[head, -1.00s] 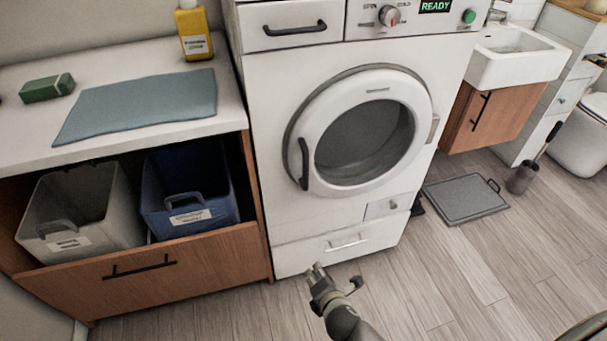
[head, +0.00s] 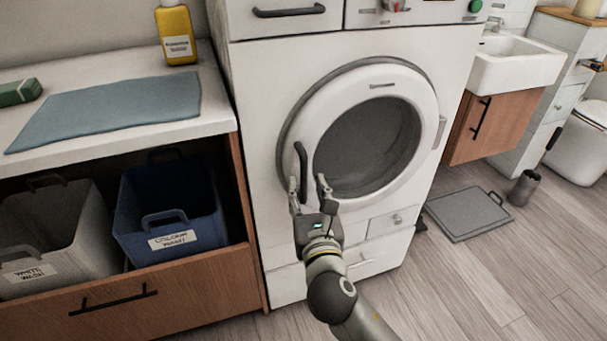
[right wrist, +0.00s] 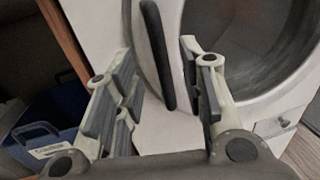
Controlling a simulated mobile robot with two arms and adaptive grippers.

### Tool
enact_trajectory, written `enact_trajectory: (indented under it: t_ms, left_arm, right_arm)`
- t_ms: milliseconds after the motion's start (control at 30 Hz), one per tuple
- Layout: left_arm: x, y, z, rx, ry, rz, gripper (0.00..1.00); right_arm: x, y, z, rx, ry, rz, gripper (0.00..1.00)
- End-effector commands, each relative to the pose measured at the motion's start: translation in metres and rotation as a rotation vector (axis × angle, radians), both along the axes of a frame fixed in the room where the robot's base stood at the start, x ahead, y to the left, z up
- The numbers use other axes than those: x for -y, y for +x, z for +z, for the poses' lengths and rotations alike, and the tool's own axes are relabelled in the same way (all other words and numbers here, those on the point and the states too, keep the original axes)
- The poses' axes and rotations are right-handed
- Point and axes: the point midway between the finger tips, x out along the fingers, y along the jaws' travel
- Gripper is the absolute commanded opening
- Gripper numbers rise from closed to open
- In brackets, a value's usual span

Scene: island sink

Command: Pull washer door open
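The white washer (head: 258,100) has a round door (head: 407,170) with a grey glass centre, and the door looks shut. Its dark vertical handle (head: 301,165) is on the door's left side. My right gripper (head: 308,184) is raised in front of the door, open, with its fingertips on either side of the handle's lower part. In the right wrist view the handle (right wrist: 157,55) stands between the spread fingers (right wrist: 158,75), towards their far ends. I cannot tell whether a finger touches it. My left gripper is not in view.
An open wooden drawer (head: 190,278) with a white bin (head: 60,225) and a blue bin (head: 165,205) juts out left of the washer. A counter with a blue-grey cloth (head: 110,108) is above.

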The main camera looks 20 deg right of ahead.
Motion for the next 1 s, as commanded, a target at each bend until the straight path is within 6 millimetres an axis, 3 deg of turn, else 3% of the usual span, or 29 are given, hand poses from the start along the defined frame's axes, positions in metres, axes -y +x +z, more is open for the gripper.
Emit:
enact_trajectory:
  t_ms: [200,300,733,1000]
  left_arm:
    - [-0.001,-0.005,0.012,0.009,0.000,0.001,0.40]
    - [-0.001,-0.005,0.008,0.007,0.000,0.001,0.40]
    - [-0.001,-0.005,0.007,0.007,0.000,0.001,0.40]
    - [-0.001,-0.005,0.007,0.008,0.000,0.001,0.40]
  right_arm:
    - [0.007,0.039,0.000,0.002,0.003,-0.001,0.37]
    - [0.008,0.051,-0.001,0.001,0.002,0.000,0.37]
    - [0.010,0.062,0.000,-0.001,0.002,0.000,0.37]
    - [0.010,0.062,-0.001,-0.001,0.002,0.001,0.04]
